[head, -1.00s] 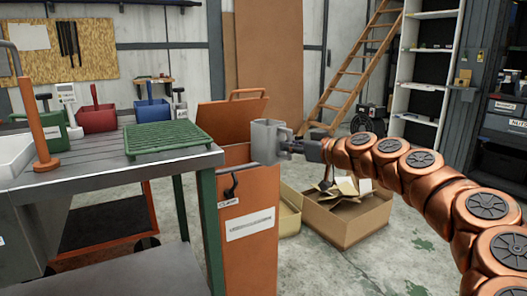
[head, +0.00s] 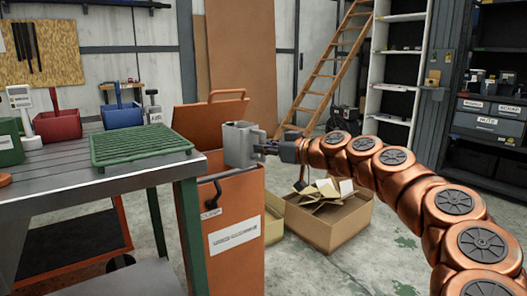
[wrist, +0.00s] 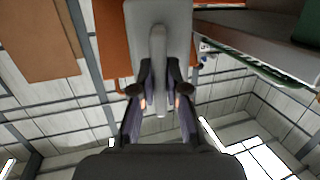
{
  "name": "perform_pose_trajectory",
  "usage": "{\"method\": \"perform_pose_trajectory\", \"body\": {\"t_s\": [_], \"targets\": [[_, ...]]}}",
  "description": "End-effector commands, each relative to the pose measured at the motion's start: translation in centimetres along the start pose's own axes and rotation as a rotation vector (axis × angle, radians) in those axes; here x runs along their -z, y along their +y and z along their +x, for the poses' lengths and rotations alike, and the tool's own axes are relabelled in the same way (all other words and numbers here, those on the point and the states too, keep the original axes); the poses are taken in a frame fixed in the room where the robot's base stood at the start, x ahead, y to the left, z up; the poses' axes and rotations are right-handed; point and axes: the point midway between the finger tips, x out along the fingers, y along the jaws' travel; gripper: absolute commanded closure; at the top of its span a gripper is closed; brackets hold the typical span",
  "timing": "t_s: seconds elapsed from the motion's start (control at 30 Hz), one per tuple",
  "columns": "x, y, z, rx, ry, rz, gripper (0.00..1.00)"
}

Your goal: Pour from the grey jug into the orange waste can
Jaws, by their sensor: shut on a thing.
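The grey jug (head: 240,146) is held upright, by its handle, in the head view. It stands over the near part of the orange waste can (head: 238,215), whose lid (head: 212,112) is raised at the back. My gripper (head: 277,147) is shut on the jug's handle from the right. In the wrist view, the fingers of my gripper (wrist: 159,90) close on the handle, and the grey jug (wrist: 172,20) fills the top middle. The inside of the jug and most of the can's opening are hidden.
A workbench (head: 75,200) stands left of the can, with a green grille (head: 138,144) near its edge. Red (head: 58,122) and blue (head: 122,112) containers sit farther back. An open cardboard box (head: 330,222) lies on the floor behind the can, to the right.

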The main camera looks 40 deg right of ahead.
Motion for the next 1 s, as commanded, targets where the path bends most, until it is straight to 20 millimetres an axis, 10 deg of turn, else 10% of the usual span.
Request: {"method": "perform_pose_trajectory", "body": {"t_s": [0.4, 1.0], "targets": [[-3.1, 0.0, 0.4, -0.001, 0.000, 0.000, 1.00], [-0.3, 0.1, -0.8, -0.001, -0.209, 0.001, 1.00]]}}
